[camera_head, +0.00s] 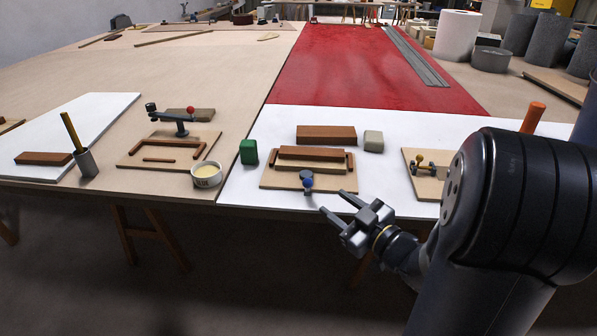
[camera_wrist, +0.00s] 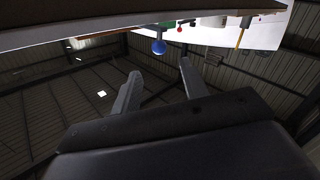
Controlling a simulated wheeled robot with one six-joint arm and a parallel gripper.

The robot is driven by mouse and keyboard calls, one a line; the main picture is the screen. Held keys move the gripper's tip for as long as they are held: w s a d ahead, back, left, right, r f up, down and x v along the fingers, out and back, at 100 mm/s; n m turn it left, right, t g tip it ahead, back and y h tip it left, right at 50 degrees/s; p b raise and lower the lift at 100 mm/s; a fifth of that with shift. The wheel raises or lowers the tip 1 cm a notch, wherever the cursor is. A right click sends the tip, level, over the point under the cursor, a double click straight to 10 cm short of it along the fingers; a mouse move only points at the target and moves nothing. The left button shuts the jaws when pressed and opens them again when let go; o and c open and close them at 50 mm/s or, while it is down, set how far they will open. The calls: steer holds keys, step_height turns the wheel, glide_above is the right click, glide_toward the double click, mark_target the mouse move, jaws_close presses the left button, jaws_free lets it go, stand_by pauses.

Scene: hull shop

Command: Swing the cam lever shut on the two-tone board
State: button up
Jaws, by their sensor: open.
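A wooden board (camera_head: 270,182) at the front of the white sheet carries a brown frame around a block with a pale front and darker top. I take it for the two-tone board. Its cam lever ends in a blue ball (camera_head: 308,183) at the front edge; the ball also shows in the wrist view (camera_wrist: 158,47). The lever arm is foreshortened, so its angle is hard to tell. My gripper (camera_head: 334,204) is open and empty, in front of and just right of the ball, apart from it. In the wrist view the ball appears beyond the gap between my fingers (camera_wrist: 160,67).
A green block (camera_head: 249,152), a brown block (camera_head: 326,134) and a grey-green block (camera_head: 373,141) stand around the middle board. A glue pot (camera_head: 206,175) stands left.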

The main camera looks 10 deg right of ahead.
mark_target(311, 185)
steer(key=b+x, duration=0.1)
steer(key=x, duration=0.9)
steer(key=shift+w, duration=0.35)
jaws_close()
steer(key=shift+a, duration=0.1)
